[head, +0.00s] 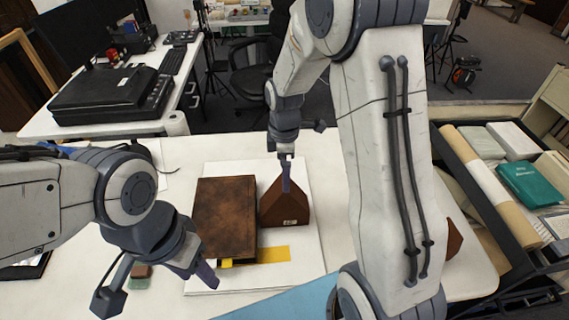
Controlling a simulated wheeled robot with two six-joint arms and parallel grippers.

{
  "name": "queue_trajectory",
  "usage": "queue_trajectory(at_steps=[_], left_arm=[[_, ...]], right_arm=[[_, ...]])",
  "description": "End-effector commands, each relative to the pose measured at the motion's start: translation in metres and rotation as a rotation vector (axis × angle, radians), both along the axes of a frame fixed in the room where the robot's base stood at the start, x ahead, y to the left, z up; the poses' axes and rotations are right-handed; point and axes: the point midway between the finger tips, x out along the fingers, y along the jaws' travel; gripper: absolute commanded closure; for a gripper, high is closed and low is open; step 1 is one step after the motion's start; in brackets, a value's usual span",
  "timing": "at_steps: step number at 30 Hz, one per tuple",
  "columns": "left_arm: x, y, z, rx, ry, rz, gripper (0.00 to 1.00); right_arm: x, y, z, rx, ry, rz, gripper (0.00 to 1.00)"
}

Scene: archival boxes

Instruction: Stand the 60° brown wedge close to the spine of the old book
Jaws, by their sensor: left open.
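The old book (222,215), with a mottled brown cover, lies on a white board (312,250) on the table. A brown wedge (276,214) with a pointed top and a small white label stands just right of the book. The label is too small to read surely. My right gripper (286,178) is at the wedge's peak, a finger in front of its face; its other finger is hidden, so its grip is unclear. My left gripper (205,276) is open, low at the book's near left corner. Another brown piece (454,238) is mostly hidden behind my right arm.
A yellow strip (273,254) lies in front of the book and wedge. A blue sheet (285,301) covers the near edge. A dark-framed cart (470,183) with boxes and rolls stands right. A desk with a black scanner (112,91) stands back left.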

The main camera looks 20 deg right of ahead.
Motion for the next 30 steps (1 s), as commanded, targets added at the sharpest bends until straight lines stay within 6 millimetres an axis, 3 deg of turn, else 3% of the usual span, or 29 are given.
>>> queue_trajectory(at_steps=[7,11,14,16,19,24,27,30], left_arm=[[0.000,0.000,-0.003,0.000,0.000,0.000,0.50],[0.000,0.000,-0.003,0.000,0.000,0.000,0.50],[0.000,0.000,-0.002,0.000,0.000,0.000,0.50],[0.000,0.000,-0.003,0.000,0.000,0.000,0.50],[0.000,0.000,-0.003,0.000,0.000,0.000,0.50],[0.000,0.000,-0.003,0.000,0.000,0.000,0.50],[0.000,0.000,-0.003,0.000,0.000,0.000,0.50],[0.000,0.000,-0.003,0.000,0.000,0.000,0.50]], right_arm=[[0.000,0.001,0.030,0.001,-0.001,-0.002,0.00],[-0.017,0.029,0.047,0.007,-0.008,-0.050,0.00],[-0.054,0.071,0.067,0.024,-0.016,-0.154,0.00],[-0.090,0.100,0.080,0.038,-0.017,-0.246,0.00],[-0.144,0.126,0.091,0.058,-0.007,-0.384,0.00],[-0.213,0.141,0.097,0.081,0.017,-0.566,0.00],[-0.232,0.141,0.096,0.086,0.026,-0.626,0.00],[-0.238,0.141,0.096,0.086,0.030,-0.651,0.00]])
